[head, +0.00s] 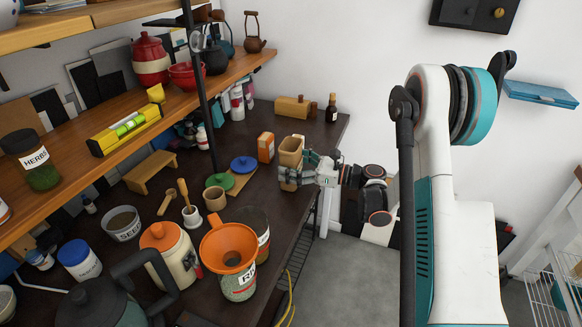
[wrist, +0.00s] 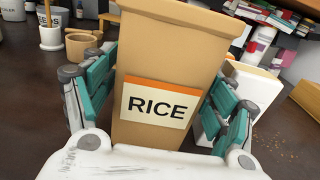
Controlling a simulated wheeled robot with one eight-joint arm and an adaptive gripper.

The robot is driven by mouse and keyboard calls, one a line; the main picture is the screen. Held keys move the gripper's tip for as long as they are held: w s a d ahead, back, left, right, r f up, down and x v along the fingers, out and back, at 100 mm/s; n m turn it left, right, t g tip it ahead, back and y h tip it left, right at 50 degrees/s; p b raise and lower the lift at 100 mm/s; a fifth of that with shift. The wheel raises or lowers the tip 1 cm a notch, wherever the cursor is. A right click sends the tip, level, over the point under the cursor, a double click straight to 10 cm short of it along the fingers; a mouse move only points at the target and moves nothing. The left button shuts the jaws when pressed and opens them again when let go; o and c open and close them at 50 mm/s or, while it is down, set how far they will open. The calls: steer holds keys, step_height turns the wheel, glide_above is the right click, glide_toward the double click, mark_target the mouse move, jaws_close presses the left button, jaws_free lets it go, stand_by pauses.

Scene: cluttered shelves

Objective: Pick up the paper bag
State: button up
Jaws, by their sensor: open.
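The tan paper bag (head: 290,149) stands upright near the right edge of the dark table. In the wrist view the paper bag (wrist: 165,55) fills the middle, with an orange-topped RICE label facing the camera. My gripper (head: 299,166) is at the bag from the right side of the head view. Its teal-padded fingers are open, one on each side of the bag. Whether the pads touch the bag is not clear. The bag's base is hidden behind my gripper's palm.
An orange-and-white box (head: 265,147) stands close left of the bag. Blue (head: 243,164) and green (head: 219,181) lids lie nearby. A wooden box (head: 292,106) and dark bottle (head: 332,108) stand behind. A black shelf post (head: 203,90) rises left. Jars and a funnel (head: 229,246) crowd the front.

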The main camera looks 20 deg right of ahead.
steer(key=c, duration=1.1)
steer(key=shift+r, duration=0.1)
